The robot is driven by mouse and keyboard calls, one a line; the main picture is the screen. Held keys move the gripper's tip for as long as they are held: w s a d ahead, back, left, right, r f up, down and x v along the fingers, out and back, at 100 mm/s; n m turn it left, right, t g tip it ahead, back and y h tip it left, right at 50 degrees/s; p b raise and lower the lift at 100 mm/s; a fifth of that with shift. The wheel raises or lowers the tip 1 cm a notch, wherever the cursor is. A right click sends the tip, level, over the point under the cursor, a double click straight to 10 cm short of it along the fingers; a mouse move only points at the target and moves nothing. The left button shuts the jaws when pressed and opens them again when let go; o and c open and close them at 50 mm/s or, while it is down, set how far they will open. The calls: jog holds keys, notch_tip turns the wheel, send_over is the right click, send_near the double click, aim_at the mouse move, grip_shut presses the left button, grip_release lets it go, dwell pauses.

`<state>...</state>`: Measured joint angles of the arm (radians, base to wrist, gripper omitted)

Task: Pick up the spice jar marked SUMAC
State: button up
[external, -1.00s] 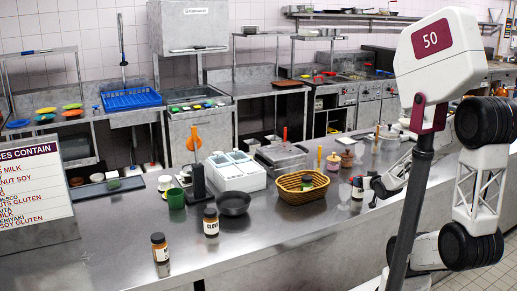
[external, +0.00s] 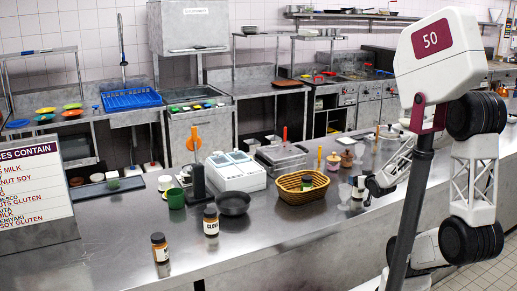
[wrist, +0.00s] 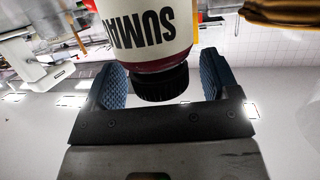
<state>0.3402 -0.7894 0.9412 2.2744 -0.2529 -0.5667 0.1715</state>
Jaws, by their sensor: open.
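The spice jar marked SUMAC (wrist: 152,30) fills the top of the wrist view, its white label reading upside down. Its black cap (wrist: 160,84) lies between the two blue finger pads of my gripper (wrist: 161,76), with a gap visible on each side. My gripper is open and around the cap, not closed on it. In the external view, my gripper (external: 366,182) is at a small white-labelled jar (external: 357,195) on the counter, right of the basket. The gripper partly hides that jar's top there.
A wicker basket (external: 302,191) with a jar inside stands left of my gripper. A clear glass (external: 344,190) appears close beside the jar. Two more jars (external: 211,222) (external: 160,248) stand at the counter's front left. The front counter (external: 290,235) is clear.

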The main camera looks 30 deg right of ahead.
jog(key=c, duration=1.1)
jog(key=shift+r, duration=0.1)
jog(key=shift+r, duration=0.75)
notch_tip(320, 180, up, 2)
jog(key=shift+r, duration=0.1)
jog(key=shift+s+a+f+v, duration=0.1)
jog(key=shift+a+f+v, duration=0.3)
jog(key=shift+v, duration=2.15)
jog(key=shift+s+a+f+v, duration=0.15)
jog(key=shift+f+v, duration=0.55)
jog(key=shift+v, duration=1.85)
jog(key=shift+s+a+f+v, duration=0.15)
jog(key=shift+f+v, duration=0.4)
jog(key=shift+v, duration=2)
jog(key=shift+s+a, duration=0.1)
